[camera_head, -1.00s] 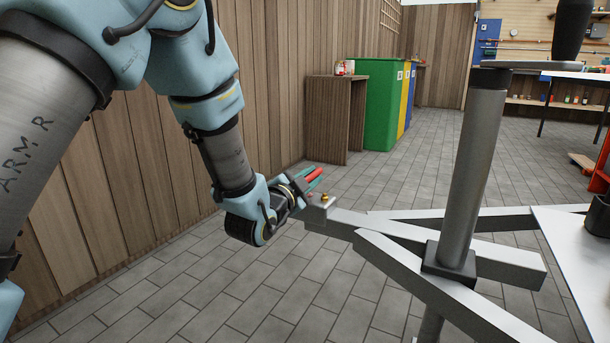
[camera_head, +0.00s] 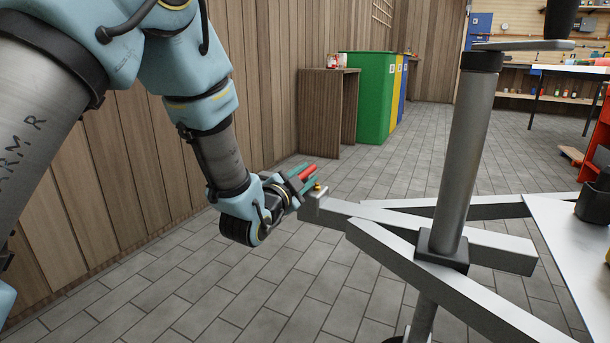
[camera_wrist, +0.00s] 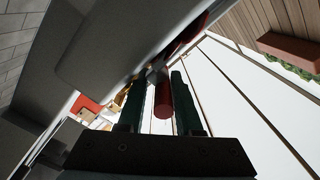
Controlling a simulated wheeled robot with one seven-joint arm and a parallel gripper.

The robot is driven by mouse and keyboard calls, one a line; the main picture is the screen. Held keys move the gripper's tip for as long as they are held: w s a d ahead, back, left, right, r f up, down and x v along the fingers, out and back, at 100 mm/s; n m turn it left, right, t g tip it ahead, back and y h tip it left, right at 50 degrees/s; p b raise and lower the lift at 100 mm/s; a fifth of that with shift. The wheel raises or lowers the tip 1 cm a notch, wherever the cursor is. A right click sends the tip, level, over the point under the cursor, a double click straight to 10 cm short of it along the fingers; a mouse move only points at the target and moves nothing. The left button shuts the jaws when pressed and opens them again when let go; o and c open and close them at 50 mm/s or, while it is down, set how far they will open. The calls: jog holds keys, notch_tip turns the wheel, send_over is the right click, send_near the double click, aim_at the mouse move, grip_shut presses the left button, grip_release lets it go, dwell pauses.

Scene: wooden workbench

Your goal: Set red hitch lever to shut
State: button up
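The red hitch lever (camera_head: 308,173) sits at the coupler end (camera_head: 314,207) of the grey trailer drawbar, left of centre in the head view. It slants up to the right. My gripper (camera_head: 303,178) is at the lever, with one teal finger on each side of it. In the wrist view the red lever (camera_wrist: 163,97) shows end-on between the two dark green fingers of my gripper (camera_wrist: 160,100). A gap shows on the left side of the lever; the right finger looks very close, and contact there cannot be told. The lever's base is partly hidden.
A grey upright post (camera_head: 462,150) with a crank handle on top rises from the drawbar. Slanting frame beams (camera_head: 430,280) lead to a flat trailer bed (camera_head: 580,245) at right. A wooden wall (camera_head: 150,150) stands at left. Bins (camera_head: 372,95) stand behind. The paved floor is open.

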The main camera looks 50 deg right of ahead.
jog(key=shift+o, duration=1.2)
jog(key=shift+r, duration=0.2)
